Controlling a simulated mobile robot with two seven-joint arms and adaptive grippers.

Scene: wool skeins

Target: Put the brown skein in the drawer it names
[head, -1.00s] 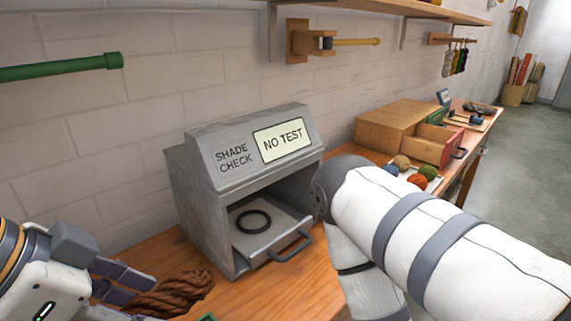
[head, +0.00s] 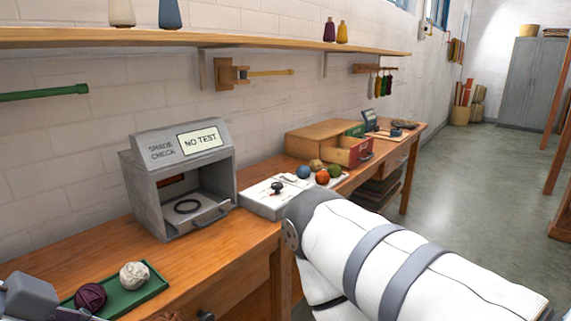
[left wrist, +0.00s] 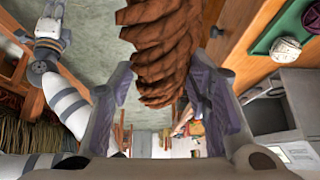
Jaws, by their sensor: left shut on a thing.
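The brown skein (left wrist: 160,45) is a thick twisted rope of wool. In the left wrist view it hangs between the purple fingers of my left gripper (left wrist: 160,88), which is shut on it. In the head view only a sliver of the skein (head: 166,316) shows at the bottom edge, and my left gripper (head: 75,313) is partly cut off at the bottom left. A wooden drawer cabinet (head: 312,137) stands farther along the bench; its red-fronted drawer (head: 361,154) is pulled out. A green part (head: 355,130) shows behind it. My right gripper is out of view.
The grey shade check box (head: 150,190) reads NO TEST; a black ring (head: 187,206) lies on its tray. A green tray (head: 123,300) holds purple and cream wool balls. Several coloured balls (head: 320,174) sit before the cabinet. My right arm covers part of the bench front.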

